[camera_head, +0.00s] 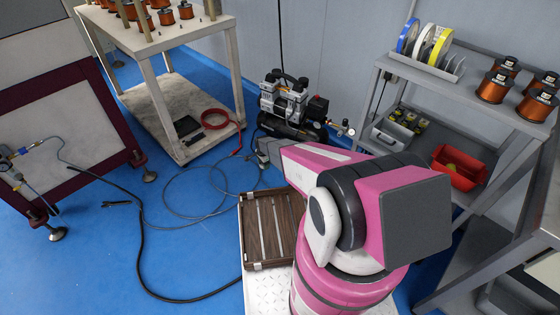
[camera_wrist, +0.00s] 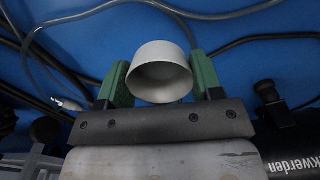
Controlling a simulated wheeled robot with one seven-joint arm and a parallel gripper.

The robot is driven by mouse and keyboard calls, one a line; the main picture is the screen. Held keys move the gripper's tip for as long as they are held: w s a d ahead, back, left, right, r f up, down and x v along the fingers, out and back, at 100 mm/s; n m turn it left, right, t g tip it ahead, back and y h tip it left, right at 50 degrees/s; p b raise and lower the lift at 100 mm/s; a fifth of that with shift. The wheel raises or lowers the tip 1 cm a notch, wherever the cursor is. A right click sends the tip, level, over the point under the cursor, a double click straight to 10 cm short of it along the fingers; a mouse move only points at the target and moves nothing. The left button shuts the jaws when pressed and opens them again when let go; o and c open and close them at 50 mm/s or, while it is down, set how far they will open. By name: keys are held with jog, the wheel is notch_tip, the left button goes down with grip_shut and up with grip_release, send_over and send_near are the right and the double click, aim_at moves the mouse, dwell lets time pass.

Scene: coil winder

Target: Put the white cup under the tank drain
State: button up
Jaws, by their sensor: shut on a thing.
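The white cup (camera_wrist: 160,72) sits between the two green fingers of my gripper (camera_wrist: 162,84) in the wrist view. The fingers touch it from both sides, and its open mouth shows toward the camera. Blue floor lies beyond it. In the head view, the air compressor (camera_head: 292,92) with its black tank stands on the floor by the wall, just beyond the end of my arm. The cup cannot be made out in that view. A black body with white lettering (camera_wrist: 300,161) shows at the lower right of the wrist view. I cannot make out the tank drain.
Hoses and cables (camera_head: 190,205) cross the blue floor around the compressor. A wooden crate (camera_head: 268,229) is beside my arm. A white table (camera_head: 168,38) with copper coils stands at left, and a grey shelf (camera_head: 460,88) with a red bin (camera_head: 458,168) stands at right.

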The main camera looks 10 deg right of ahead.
jog(key=w+d, duration=0.2)
jog(key=d, duration=0.1)
jog(key=w+d, duration=0.3)
jog(key=d, duration=0.1)
jog(key=w+d, duration=0.3)
jog(key=d, duration=0.1)
jog(key=shift+f, duration=0.55)
jog(key=shift+w+d+f, duration=0.1)
jog(key=shift+d+f, duration=0.05)
jog(key=shift+f, duration=2.85)
jog(key=shift+f, duration=0.15)
jog(key=o, duration=0.9)
